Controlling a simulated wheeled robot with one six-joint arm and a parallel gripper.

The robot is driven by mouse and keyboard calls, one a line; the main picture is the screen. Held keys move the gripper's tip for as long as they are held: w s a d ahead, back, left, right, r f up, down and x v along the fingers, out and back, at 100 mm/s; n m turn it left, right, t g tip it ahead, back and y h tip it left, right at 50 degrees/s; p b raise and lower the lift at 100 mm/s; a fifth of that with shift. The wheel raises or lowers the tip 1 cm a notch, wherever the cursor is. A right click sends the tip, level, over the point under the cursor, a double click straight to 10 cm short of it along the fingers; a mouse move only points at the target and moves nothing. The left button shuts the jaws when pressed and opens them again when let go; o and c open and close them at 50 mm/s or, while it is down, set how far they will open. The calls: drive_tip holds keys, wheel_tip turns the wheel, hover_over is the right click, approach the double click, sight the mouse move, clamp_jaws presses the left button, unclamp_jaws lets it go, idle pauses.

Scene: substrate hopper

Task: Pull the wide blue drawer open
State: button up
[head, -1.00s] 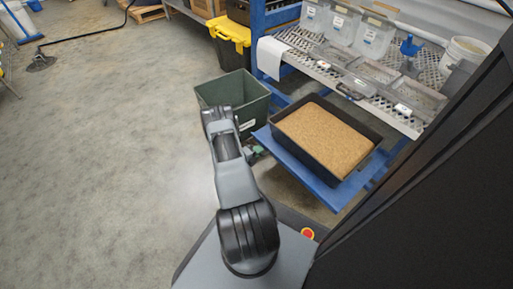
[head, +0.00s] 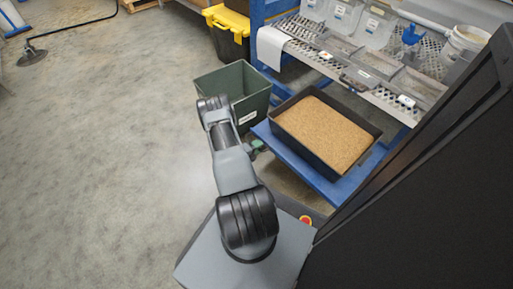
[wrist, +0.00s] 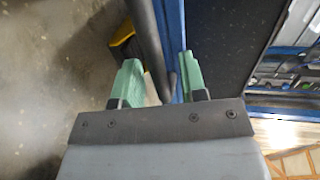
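The wide blue drawer (head: 305,174) is low down in front of the shelf unit. It carries a black tray (head: 317,160) full of tan substrate. My gripper (head: 257,147) is at the drawer's front left side in the head view, small and partly hidden by my arm. In the wrist view, the two green fingers of my gripper (wrist: 162,82) stand apart. A dark bar (wrist: 148,38), which looks like the drawer's handle, runs between them, with gaps visible on both sides. A blue edge (wrist: 174,40) lies just behind the right finger.
A green bin (head: 245,95) stands close beside the drawer on the left. A black bin with a yellow lid (head: 228,18) is behind it. A perforated shelf (head: 300,35) with clear containers is above and behind the drawer.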

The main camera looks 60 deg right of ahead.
drive_tip(key=p+v, duration=0.4)
drive_tip(key=v, duration=1)
drive_tip(key=shift+d, duration=0.1)
drive_tip(key=w+a+r+m+y+p, duration=0.2)
drive_tip(key=r+m+p, duration=0.4)
drive_tip(key=r, duration=0.7)
drive_tip(key=w+a+r+m+g+y+p, duration=0.1)
drive_tip(key=w+a+r+m+y+p, duration=0.3)
drive_tip(key=r, duration=0.9)
drive_tip(key=a+r+m+p, duration=0.1)
drive_tip(key=r+m+p, duration=0.6)
drive_tip(key=r, duration=0.7)
drive_tip(key=s+a+r+m+t+y+p, duration=0.1)
drive_tip(key=a+r+m+t+y+p, duration=0.2)
drive_tip(key=r, duration=0.9)
drive_tip(key=s+a+r+m+t+y+p, duration=0.2)
drive_tip(key=a+r+m+p, duration=0.5)
drive_tip(key=r, duration=0.6)
drive_tip(key=s+a+r+m+t+y+p, duration=0.2)
drive_tip(key=a+r+m+t+y+p, duration=0.2)
drive_tip(key=a+r+p, duration=0.5)
drive_tip(key=shift+s+r+m, duration=0.25)
drive_tip(key=shift+r+m, duration=0.45)
drive_tip(key=shift+r, duration=1)
